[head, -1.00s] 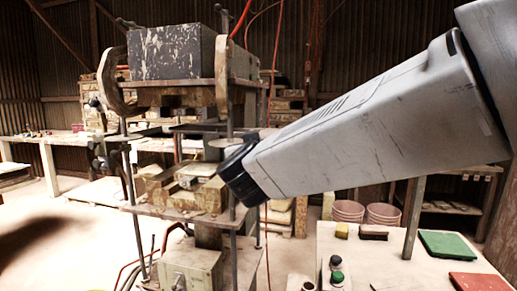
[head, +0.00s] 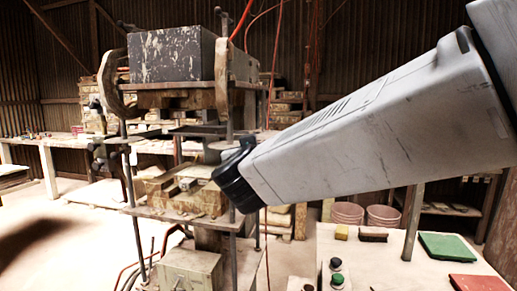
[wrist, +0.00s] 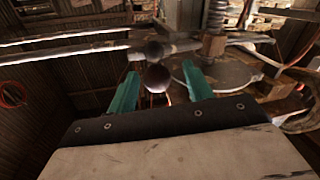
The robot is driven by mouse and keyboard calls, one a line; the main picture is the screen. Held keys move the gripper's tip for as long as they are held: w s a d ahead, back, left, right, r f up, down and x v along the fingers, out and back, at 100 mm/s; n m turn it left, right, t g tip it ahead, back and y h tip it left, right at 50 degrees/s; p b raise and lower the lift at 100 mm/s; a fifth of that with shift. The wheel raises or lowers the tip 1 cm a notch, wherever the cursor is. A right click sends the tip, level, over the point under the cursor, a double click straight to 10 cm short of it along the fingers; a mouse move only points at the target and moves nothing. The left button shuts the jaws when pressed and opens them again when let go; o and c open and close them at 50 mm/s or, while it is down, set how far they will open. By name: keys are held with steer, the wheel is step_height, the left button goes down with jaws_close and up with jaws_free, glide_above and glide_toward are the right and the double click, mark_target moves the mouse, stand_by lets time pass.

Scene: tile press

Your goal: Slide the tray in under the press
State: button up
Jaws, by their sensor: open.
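The press (head: 175,90) stands left of centre in the head view, with a dark speckled block on top. A round grey plate (wrist: 222,76), possibly the tray, lies beyond my gripper in the wrist view. A pale flat edge (head: 226,144) beside the press in the head view may be the same plate. My gripper (wrist: 160,70) is open, its two teal fingers pointing toward the press. A dark round knob (wrist: 157,79) shows between the fingers; I cannot tell whether they touch it. In the head view my dark wrist end hides the fingers.
A threaded post (wrist: 215,22) rises close to the right finger. Metal rods (wrist: 60,50) cross on the left. A table (head: 345,255) at lower right holds a green tile (head: 449,246), a red tile (head: 477,282) and push buttons. Buckets (head: 347,212) stand behind it.

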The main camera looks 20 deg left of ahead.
steer(key=v, duration=0.6)
steer(key=shift+s, duration=0.1)
steer(key=s+a+f+n+g+y, duration=0.3)
steer(key=s+a+f+g+y, duration=0.2)
steer(key=f+g, duration=0.15)
steer(key=s+d+f+g, duration=0.4)
steer(key=f, duration=0.1)
steer(key=s+d+f+m+g+h, duration=0.2)
steer(key=s+d, duration=0.3)
steer(key=d, duration=1)
steer(key=s+d+f+m+g+h, duration=0.1)
steer(key=s+d+f+m+h, duration=0.2)
steer(key=d, duration=1.2)
steer(key=s+d+f+m+g+h, duration=0.2)
steer(key=s+d, duration=0.6)
steer(key=d, duration=0.8)
steer(key=m+h, duration=0.1)
steer(key=h, duration=0.1)
steer(key=shift+f+g+h, duration=0.2)
steer(key=shift+g+h, duration=0.1)
steer(key=shift+g, duration=0.05)
